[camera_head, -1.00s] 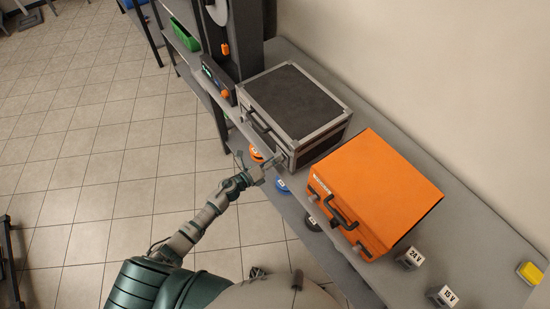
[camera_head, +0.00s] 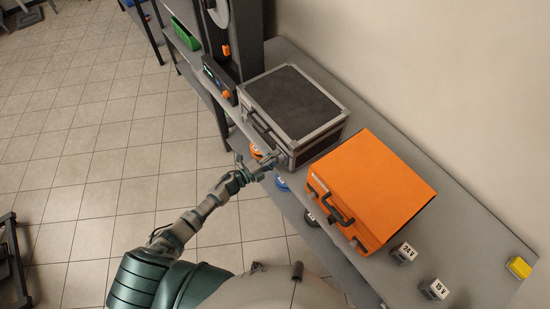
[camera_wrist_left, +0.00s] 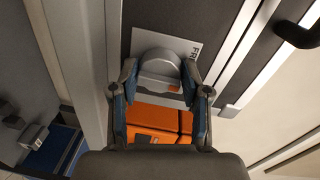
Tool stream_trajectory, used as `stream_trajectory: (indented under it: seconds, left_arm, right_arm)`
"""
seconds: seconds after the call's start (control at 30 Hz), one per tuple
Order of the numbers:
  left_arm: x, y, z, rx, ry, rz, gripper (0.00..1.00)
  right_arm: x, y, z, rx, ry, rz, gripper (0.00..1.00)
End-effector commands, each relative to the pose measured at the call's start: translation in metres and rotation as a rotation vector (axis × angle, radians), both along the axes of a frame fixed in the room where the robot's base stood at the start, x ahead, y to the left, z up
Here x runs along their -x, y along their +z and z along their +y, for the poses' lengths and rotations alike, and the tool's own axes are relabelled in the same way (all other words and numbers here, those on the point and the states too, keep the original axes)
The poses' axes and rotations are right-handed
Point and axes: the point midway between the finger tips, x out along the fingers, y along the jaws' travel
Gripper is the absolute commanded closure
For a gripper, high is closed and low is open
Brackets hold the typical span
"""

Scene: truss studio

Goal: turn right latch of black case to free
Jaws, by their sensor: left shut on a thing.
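The black case (camera_head: 295,105), with metal edges, stands shut on the bench, its handle (camera_head: 262,125) on the front side. My left gripper (camera_head: 274,162) is at the right part of that front side. In the left wrist view, its two fingers (camera_wrist_left: 159,78) are shut on the right latch (camera_wrist_left: 158,66), a grey rounded tab. A small orange mark (camera_wrist_left: 174,88) shows just below the tab, and a white label partly hidden behind it begins with "FR". In the head view the gripper hides the latch. My right gripper is not in view.
An orange case (camera_head: 370,185) stands right of the black one. Blocks marked 24 V (camera_head: 403,253) and 15 V (camera_head: 434,289) and a yellow item (camera_head: 518,267) lie farther right. A dark machine (camera_head: 232,50) stands left of the black case. Open floor lies left.

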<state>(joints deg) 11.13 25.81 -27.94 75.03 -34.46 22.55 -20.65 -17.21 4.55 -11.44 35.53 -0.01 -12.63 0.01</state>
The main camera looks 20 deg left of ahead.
Motion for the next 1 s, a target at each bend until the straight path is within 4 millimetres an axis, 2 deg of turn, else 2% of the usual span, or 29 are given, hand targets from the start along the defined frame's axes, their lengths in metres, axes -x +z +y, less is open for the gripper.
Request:
stream_trajectory:
  seconds: [0.63, 0.67, 0.73, 1.0]
  left_arm:
    - [-0.0002, -0.0035, 0.0038, 0.031, 0.008, 0.034, 0.88]
    - [-0.0002, -0.0035, 0.0038, 0.031, 0.008, 0.034, 0.46]
    - [-0.0001, -0.0031, 0.0032, 0.031, 0.006, 0.034, 0.29]
    - [0.0003, -0.0012, 0.0016, 0.034, 0.003, 0.030, 0.29]
  right_arm:
    - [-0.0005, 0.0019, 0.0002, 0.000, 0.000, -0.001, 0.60]
    - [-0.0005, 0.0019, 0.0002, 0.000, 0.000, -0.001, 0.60]
    - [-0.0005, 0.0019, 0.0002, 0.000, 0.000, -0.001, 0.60]
    - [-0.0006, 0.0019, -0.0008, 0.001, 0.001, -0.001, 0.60]
